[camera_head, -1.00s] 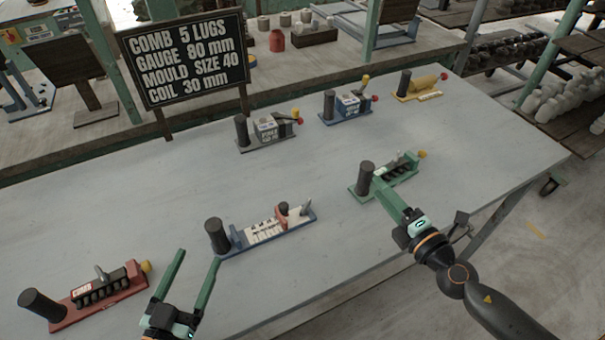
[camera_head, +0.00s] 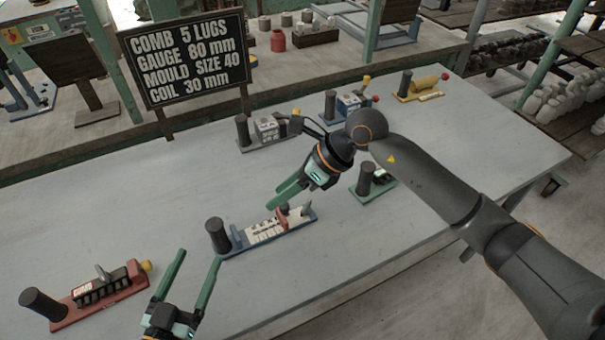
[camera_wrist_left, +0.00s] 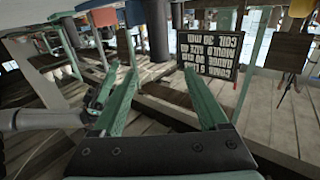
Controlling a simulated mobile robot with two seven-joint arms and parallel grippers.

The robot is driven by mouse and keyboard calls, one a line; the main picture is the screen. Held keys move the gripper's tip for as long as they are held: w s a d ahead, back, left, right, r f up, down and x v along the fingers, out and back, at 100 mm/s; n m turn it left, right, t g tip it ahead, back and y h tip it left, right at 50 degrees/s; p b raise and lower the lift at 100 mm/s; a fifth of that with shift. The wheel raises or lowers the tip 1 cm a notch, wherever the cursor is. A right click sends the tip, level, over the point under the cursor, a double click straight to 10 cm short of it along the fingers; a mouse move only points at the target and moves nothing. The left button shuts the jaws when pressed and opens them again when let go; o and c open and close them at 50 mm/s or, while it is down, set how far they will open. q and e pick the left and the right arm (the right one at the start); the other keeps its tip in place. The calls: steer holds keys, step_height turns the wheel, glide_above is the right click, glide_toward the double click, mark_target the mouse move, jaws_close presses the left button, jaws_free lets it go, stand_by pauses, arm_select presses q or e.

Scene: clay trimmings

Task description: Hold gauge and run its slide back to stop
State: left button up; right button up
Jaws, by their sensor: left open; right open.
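The gauge (camera_head: 267,236) has a blue base, a white marked scale, a dark upright post at its left end and a red slide (camera_head: 283,216) towards its right end. It lies on the grey table in the middle of the head view. My right gripper (camera_head: 277,200) is open, its green fingers pointing down-left just above and behind the red slide; contact cannot be told. My left gripper (camera_head: 200,256) is open and empty, near the front of the table, left of and nearer than the gauge's post. Its two spread fingers also show in the left wrist view (camera_wrist_left: 163,88).
A red comb tool (camera_head: 100,295) lies at the front left. Grey (camera_head: 267,135), blue (camera_head: 345,106) and yellow (camera_head: 420,90) tools stand along the back. A sign (camera_head: 184,60) stands behind the table.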

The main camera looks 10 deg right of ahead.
mark_target(287, 206)
arm_select(q)
steer(key=x, duration=1.2)
steer(key=shift+w+d, duration=0.2)
arm_select(e)
steer(key=d+h, duration=0.1)
steer(key=w+d+r+n+h, duration=0.1)
steer(key=d+h, duration=0.1)
steer(key=d+r+n+h, duration=0.1)
steer(key=shift+w+d+r+g, duration=0.15)
steer(key=shift+g, duration=0.15)
arm_select(q)
jaws_close()
steer(key=shift+f, duration=0.1)
arm_select(e)
steer(key=shift+o, duration=0.7)
steer(key=shift+d+r, duration=0.15)
steer(key=shift+r, duration=0.1)
steer(key=shift+m+t, duration=0.4)
steer(key=shift+m, duration=0.2)
steer(key=x, duration=1)
steer(key=shift+s+f, duration=0.15)
steer(key=shift+s, duration=0.15)
